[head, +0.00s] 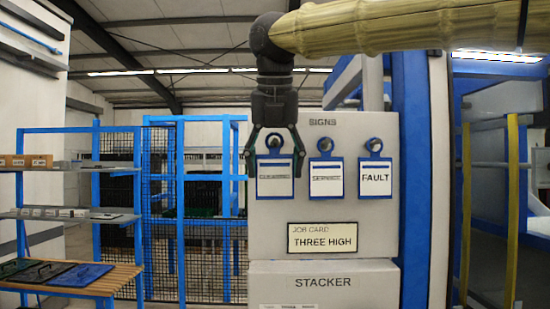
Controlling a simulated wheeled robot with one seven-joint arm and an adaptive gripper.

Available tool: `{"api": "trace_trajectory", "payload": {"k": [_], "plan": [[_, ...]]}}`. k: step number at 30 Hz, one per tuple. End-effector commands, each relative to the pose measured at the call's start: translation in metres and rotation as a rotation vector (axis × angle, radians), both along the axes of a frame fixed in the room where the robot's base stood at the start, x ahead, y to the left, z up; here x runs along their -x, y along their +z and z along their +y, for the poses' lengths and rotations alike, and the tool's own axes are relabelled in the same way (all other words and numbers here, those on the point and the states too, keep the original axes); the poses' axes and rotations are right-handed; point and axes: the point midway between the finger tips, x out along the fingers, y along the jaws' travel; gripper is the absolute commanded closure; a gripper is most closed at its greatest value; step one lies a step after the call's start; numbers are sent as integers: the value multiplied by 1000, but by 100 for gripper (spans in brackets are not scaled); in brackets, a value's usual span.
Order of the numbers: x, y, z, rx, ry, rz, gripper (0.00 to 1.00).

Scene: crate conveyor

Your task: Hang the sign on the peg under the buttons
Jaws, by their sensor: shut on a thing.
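Three white signs with blue edges and round blue top tabs show on the grey panel (370,222) under the word SIGNS. The left sign (275,187) has blurred lettering. The middle sign (326,181) seems to read SERVICE, and the right sign (375,182) reads FAULT. My gripper (274,166) points down at the left sign, with one finger at each side of its upper part. It is shut on that sign. I cannot tell whether the left sign is still on its peg. The buttons and the peg under them are not in view.
A job card (322,238) reading THREE HIGH is on the panel below the signs, above a STACKER label (323,282). A blue post (413,150) stands right of the panel. Blue mesh fencing (205,240) and a wooden bench (115,279) are at left.

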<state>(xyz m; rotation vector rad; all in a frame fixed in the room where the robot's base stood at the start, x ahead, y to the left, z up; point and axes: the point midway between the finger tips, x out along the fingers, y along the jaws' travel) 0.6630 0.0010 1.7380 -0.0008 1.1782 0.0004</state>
Motion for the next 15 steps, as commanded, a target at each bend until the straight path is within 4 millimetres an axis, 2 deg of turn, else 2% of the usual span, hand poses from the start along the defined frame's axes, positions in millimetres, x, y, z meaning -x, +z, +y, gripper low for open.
{"api": "trace_trajectory", "payload": {"k": [5, 10, 15], "plan": [[-16, 2, 0, 0, -1, 2, 57], [-43, 3, 0, 0, -1, 2, 57], [-39, -1, -1, 0, -1, -1, 57]]}}
